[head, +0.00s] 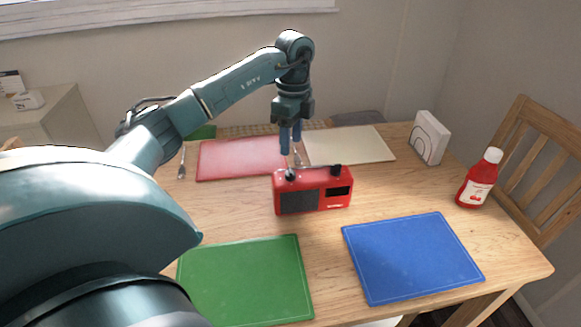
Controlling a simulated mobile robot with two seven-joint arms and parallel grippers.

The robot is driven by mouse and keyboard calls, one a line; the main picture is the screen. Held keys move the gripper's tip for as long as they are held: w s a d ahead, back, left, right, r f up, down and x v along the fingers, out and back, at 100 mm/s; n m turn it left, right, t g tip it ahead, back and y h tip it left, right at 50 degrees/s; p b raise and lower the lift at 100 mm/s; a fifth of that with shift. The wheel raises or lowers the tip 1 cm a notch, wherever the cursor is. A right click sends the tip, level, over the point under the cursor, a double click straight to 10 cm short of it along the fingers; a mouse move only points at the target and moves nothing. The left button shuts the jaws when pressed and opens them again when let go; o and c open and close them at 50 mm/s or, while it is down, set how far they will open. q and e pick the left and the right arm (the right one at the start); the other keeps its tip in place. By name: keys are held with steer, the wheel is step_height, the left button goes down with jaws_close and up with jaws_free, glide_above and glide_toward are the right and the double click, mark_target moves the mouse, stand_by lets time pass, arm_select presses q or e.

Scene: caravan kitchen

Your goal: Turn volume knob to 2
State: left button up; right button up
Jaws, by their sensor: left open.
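A red radio (328,199) stands upright near the middle of the wooden table, with a dark speaker grille on its left front and a dark display at the upper right. Two black knobs stand on its top, a left knob (291,174) and a right knob (336,170). No number or marking on the knobs can be made out. My left gripper (292,160) points down just above and behind the left end of the radio. It is open and looks empty; whether it touches the radio cannot be told. My right gripper is out of view.
A green mat (246,281) and a blue mat (412,258) lie in front; a red mat (238,160) and a cream mat (350,146) lie behind. A red bottle (479,179) and white box (429,138) stand at right. A wooden chair (535,155) is beyond.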

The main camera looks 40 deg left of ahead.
mark_target(290, 169)
arm_select(q)
steer(key=f, duration=0.8)
steer(key=shift+s+d+f, duration=0.15)
steer(key=shift+s, duration=0.1)
steer(key=c, duration=1)
